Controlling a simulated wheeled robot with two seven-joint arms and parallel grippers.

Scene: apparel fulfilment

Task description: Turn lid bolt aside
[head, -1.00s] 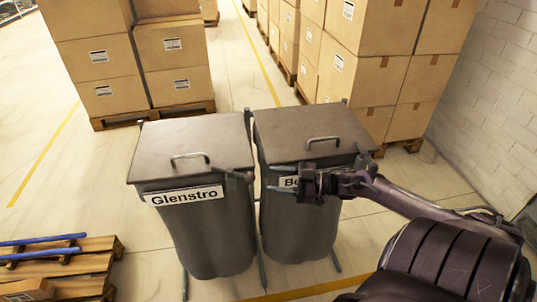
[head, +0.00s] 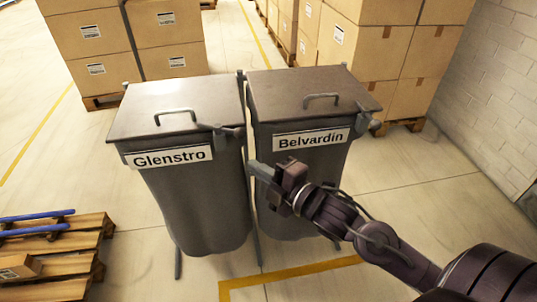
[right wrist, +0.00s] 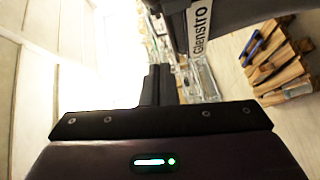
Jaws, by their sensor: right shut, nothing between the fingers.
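Two grey bins stand side by side in the head view. The left bin (head: 200,205) has a label (head: 168,157) reading "Glenstro", and the right bin (head: 300,185) has one reading "Belvardin" (head: 311,139). Each has a flat lid with a handle. A small grey bolt fitting (head: 226,130) sits at the front right corner of the Glenstro lid, and another (head: 370,121) at that of the Belvardin lid. My right gripper (head: 254,169) is shut and empty, in front of the gap between the bins, below the Glenstro bolt. Its fingers (right wrist: 158,84) also show in the right wrist view. My left gripper is out of view.
A wooden pallet (head: 60,250) with blue bars and a small carton lies at the lower left. Stacked cartons (head: 165,40) stand behind the bins at left, and more (head: 400,60) at right. A white brick wall (head: 485,110) bounds the right side.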

